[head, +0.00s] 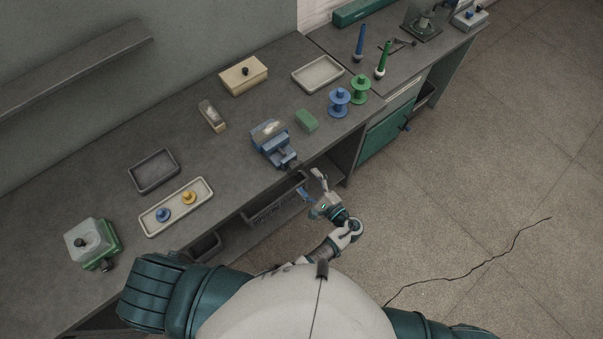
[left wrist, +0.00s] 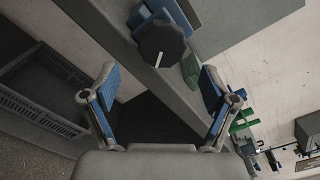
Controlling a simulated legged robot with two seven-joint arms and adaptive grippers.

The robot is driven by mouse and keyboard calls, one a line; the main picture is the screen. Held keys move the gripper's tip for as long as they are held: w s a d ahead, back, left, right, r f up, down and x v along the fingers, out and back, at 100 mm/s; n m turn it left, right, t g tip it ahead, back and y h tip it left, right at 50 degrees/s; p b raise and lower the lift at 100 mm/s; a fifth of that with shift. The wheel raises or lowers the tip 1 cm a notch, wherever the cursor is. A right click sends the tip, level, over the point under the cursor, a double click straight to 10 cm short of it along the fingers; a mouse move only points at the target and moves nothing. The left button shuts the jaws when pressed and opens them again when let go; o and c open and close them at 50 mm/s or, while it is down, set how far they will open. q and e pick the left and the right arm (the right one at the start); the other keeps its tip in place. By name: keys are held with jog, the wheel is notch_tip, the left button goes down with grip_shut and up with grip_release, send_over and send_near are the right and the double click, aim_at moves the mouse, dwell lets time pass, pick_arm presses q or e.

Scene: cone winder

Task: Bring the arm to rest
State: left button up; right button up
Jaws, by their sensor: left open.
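My left gripper (head: 318,186) is in front of the bench, just off its front edge and below the blue vise (head: 273,143). In the left wrist view my left gripper (left wrist: 160,98) has its two blue-padded fingers spread wide, with nothing between them. The dark round end of the vise (left wrist: 160,45) shows beyond the fingertips, apart from them. My right gripper is not in view.
A dark crate (head: 275,205) sits under the bench beside my left gripper; it also shows in the left wrist view (left wrist: 35,105). The bench holds a tray (head: 178,222) with two small spools, and blue (head: 339,102) and green (head: 360,88) spools. Open floor (head: 450,200) lies right.

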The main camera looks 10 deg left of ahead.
pick_arm(q)
jog(key=v, duration=0.2)
jog(key=shift+s+d, duration=0.15)
jog(key=shift+d, duration=0.15)
jog(key=s+a+f+g+h, duration=0.25)
jog(key=s+f, duration=0.25)
jog(key=f, duration=0.5)
jog(key=s+a+f+g+h, duration=0.2)
jog(key=s+f+h, duration=0.15)
jog(key=f, duration=0.65)
jog(key=s+a+f+g+h, duration=0.25)
jog(key=s+f, duration=0.25)
jog(key=f, duration=0.6)
jog(key=s+a+f+n+g+h, duration=0.1)
jog(key=s+a+f+n+h, duration=0.1)
jog(key=s, duration=0.6)
jog(key=s+a+f+n+g+h, duration=0.1)
jog(key=s+a+f+n, duration=0.4)
jog(key=s, duration=0.4)
jog(key=s+a+f+n+g+h, duration=0.1)
jog(key=s+a+f+n, duration=0.3)
jog(key=s, duration=0.5)
notch_tip(320, 180, down, 3)
jog(key=shift+r+n+h, duration=0.2)
jog(key=shift+n+h, duration=0.65)
jog(key=shift+n, duration=0.15)
